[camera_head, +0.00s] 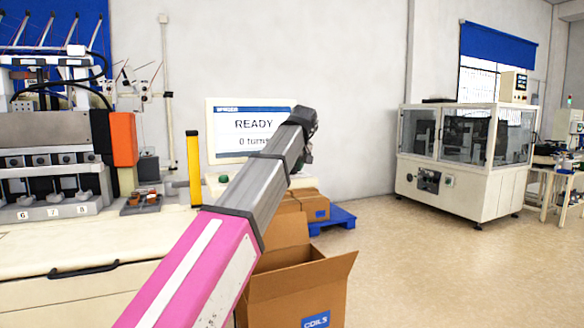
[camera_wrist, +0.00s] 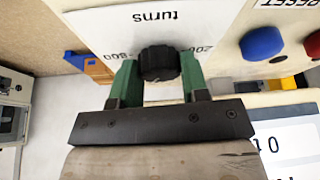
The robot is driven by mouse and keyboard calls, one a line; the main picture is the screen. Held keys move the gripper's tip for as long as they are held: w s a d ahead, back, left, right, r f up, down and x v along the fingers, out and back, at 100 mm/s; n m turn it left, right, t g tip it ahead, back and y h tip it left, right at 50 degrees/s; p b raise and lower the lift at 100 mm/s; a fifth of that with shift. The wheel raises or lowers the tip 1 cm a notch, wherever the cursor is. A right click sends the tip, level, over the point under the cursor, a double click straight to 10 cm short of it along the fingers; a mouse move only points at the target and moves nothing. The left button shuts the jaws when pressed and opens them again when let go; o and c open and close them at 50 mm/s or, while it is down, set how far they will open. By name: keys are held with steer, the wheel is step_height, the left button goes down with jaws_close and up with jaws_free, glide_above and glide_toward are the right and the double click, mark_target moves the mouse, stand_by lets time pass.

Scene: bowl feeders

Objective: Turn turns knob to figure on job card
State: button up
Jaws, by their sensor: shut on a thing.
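The black turns knob (camera_wrist: 159,63) is in the wrist view, on a white panel plate (camera_wrist: 120,30) printed "turns", with scale figures including 800 and what looks like 200. My gripper (camera_wrist: 160,68) has one green finger on each side of the knob and is shut on it. The knob's pointer mark cannot be made out. In the head view my arm hides the knob and most of the gripper. The display (camera_head: 252,132) reads "READY" and "0 turns", partly covered by my arm. I cannot pick out a job card in either view.
A blue button (camera_wrist: 262,43) and a red button (camera_wrist: 313,44) sit beside the knob plate, near a "RESET" label. An open cardboard box (camera_head: 300,290) marked COILS stands beneath my arm. A glass-sided machine (camera_head: 460,150) stands at the right; floor before it is clear.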

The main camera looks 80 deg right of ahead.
stand_by(0.4)
steer(key=o, duration=0.9)
steer(key=v, duration=1.1)
steer(key=shift+d, duration=0.15)
